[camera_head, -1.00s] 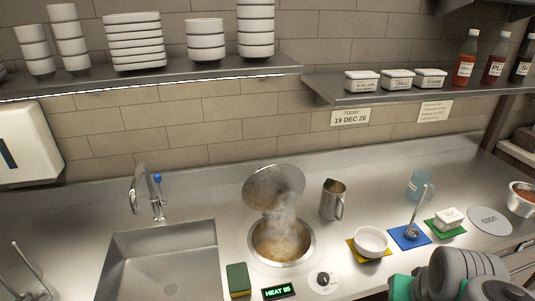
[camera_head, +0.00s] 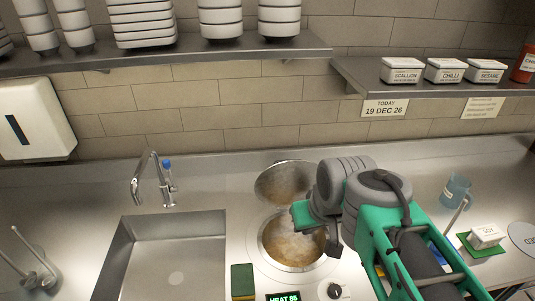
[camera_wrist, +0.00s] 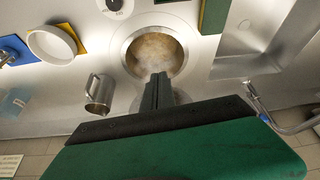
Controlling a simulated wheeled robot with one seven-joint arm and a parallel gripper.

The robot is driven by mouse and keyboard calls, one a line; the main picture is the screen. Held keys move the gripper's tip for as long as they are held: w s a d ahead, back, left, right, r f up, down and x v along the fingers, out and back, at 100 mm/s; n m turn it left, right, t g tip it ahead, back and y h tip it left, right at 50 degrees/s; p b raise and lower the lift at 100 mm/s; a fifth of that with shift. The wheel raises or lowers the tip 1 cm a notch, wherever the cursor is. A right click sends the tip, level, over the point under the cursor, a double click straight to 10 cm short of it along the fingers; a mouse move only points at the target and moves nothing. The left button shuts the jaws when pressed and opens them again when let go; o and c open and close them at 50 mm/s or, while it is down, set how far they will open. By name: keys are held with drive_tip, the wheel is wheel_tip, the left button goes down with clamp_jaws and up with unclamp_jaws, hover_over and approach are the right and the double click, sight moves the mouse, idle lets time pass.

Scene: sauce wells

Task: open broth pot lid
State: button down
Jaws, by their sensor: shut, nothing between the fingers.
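The broth pot (camera_head: 290,242) is a round well sunk in the steel counter, with steaming tan broth showing inside. Its round metal lid (camera_head: 284,182) stands raised and tilted at the back of the well, so the pot is open. My gripper is shut and empty; in the wrist view its dark fingers (camera_wrist: 157,92) reach toward the rim of the pot (camera_wrist: 154,50). In the head view my arm covers the right side of the lid and pot, and the fingertips are hard to make out. In the wrist view my gripper hides most of the lid.
The sink (camera_head: 170,250) and tap (camera_head: 150,180) are left of the pot. A green sponge (camera_head: 242,280) lies front left. In the wrist view a metal jug (camera_wrist: 99,92) and white bowl (camera_wrist: 52,42) stand nearby. A shelf with bowls (camera_head: 222,18) hangs above.

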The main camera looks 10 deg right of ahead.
drive_tip(key=w+r+n+y, duration=0.1)
drive_tip(key=w+r+n, duration=0.25)
drive_tip(key=w, duration=0.35)
drive_tip(key=w+r+n+y, duration=0.1)
drive_tip(key=w+r+n, duration=0.25)
drive_tip(key=w, duration=0.45)
drive_tip(key=w+d+n, duration=0.1)
drive_tip(key=w+n, duration=0.1)
drive_tip(key=w, duration=0.1)
drive_tip(key=w+d+n+y, duration=0.1)
drive_tip(key=w+n, duration=0.1)
drive_tip(key=n, duration=0.1)
drive_tip(key=w+d+n, duration=0.2)
drive_tip(key=w+n, duration=0.1)
drive_tip(key=shift+w+b, duration=0.3)
drive_tip(key=shift+w+d+f+n+y, duration=0.1)
drive_tip(key=shift+w+d+n+y, duration=0.05)
drive_tip(key=shift+n+y, duration=0.2)
hover_over(289, 180)
drive_tip(key=w, duration=0.3)
wheel_tip(289, 180, down, 8)
drive_tip(key=shift+d+f+b, duration=0.2)
drive_tip(key=shift+d+b, duration=0.1)
drive_tip(key=shift+d, duration=0.1)
drive_tip(key=shift+w, duration=0.1)
